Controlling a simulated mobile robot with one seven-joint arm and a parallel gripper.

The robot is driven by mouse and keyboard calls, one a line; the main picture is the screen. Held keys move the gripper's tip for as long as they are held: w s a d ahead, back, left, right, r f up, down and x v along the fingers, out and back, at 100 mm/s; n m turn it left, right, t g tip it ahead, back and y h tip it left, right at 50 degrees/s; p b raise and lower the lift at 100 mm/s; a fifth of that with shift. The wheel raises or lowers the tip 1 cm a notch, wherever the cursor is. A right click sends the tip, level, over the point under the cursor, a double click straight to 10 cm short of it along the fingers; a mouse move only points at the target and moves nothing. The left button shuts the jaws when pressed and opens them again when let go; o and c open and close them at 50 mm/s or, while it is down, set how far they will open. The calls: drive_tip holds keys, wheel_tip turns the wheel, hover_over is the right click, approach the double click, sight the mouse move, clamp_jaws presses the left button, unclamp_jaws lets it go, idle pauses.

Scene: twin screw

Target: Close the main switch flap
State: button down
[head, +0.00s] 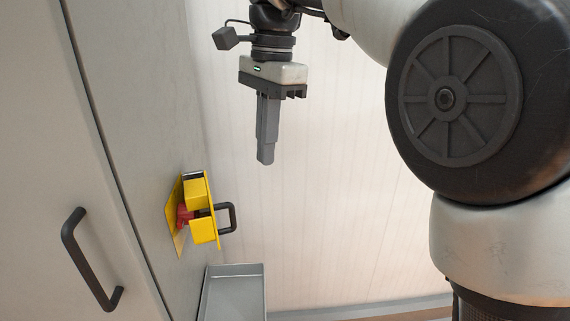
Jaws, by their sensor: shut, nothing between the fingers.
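The main switch flap (212,211) is a thin yellow plate with a dark handle (231,217) on its right side. It stands out from the grey cabinet front, in front of yellow blocks (203,231) and a red switch part (185,215) on a yellow backing plate. I cannot tell exactly how far open the flap is. My gripper (265,160) hangs pointing down, above and to the right of the flap. Its fingers are together and empty, and it touches nothing.
A grey cabinet (165,110) fills the left side, with a dark bar handle (82,258) on its door. A grey tray (233,292) stands below the switch. A pale panelled wall (330,220) is behind. The space between my gripper and the flap looks free.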

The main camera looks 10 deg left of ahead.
sight(212, 209)
drive_tip(key=s+a+f+m+y+b, duration=0.1)
drive_tip(key=s+a+f, duration=0.2)
drive_tip(key=f, duration=0.6)
drive_tip(key=shift+a+f+g+b, duration=0.3)
drive_tip(key=shift+g+b, duration=0.1)
